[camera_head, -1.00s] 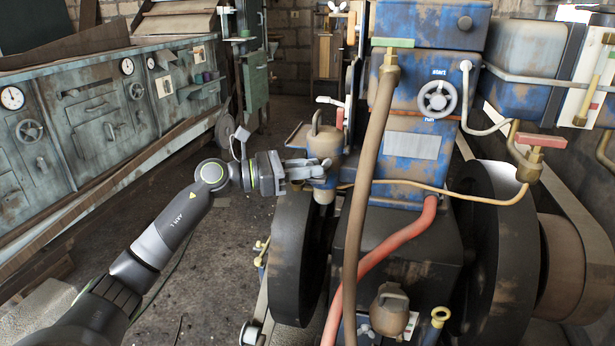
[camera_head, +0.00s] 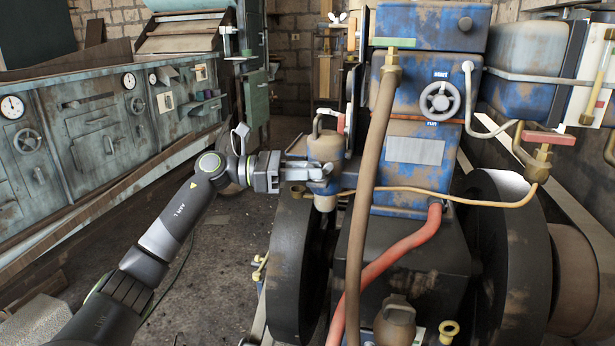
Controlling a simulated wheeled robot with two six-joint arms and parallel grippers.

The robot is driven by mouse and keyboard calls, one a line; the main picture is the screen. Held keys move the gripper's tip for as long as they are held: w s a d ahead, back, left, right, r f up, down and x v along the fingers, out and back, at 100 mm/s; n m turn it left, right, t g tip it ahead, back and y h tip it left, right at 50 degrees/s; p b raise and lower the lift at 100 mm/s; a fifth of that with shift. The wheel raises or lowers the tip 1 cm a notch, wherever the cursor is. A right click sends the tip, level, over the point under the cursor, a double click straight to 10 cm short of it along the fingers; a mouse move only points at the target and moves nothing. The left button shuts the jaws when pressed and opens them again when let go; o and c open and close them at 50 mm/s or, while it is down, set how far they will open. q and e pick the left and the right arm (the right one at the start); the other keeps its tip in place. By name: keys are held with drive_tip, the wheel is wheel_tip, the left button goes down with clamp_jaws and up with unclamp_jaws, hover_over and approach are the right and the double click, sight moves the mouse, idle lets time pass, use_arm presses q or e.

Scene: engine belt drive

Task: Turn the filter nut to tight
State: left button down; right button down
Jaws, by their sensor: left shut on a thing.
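The fuel filter is a worn blue and tan canister (camera_head: 325,149) with a loop handle on top, on the left side of the blue engine. My left gripper (camera_head: 318,173) reaches it from the left at the canister's lower part. Its jaws are shut on a small part there, which I take for the filter nut; the fingers and canister hide most of it. A pale cup-shaped piece (camera_head: 325,203) shows just below the jaws. I cannot read any tight mark. My right gripper is not in view.
A brown hose (camera_head: 369,190) hangs right of the filter, and a thin yellow pipe (camera_head: 440,196) runs across the engine. A dark flywheel (camera_head: 290,255) stands below my gripper. Old cabinets (camera_head: 100,130) line the left wall, with open floor between.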

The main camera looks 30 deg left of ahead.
use_arm(q)
drive_tip(key=m+g+b, duration=0.1)
drive_tip(key=m+g+h, duration=0.1)
drive_tip(key=g, duration=0.1)
drive_tip(key=m+g+b, duration=0.1)
drive_tip(key=shift+w+a+g+h+b, duration=0.1)
drive_tip(key=shift+w+g+h+b, duration=0.2)
drive_tip(key=shift+h, duration=0.1)
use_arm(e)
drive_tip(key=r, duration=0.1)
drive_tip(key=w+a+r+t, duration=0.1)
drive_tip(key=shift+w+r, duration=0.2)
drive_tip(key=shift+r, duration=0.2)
use_arm(q)
drive_tip(key=c, duration=1.4)
unclamp_jaws()
drive_tip(key=shift+o, duration=0.6)
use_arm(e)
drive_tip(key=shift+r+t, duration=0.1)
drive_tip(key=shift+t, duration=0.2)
use_arm(q)
drive_tip(key=shift+r, duration=0.1)
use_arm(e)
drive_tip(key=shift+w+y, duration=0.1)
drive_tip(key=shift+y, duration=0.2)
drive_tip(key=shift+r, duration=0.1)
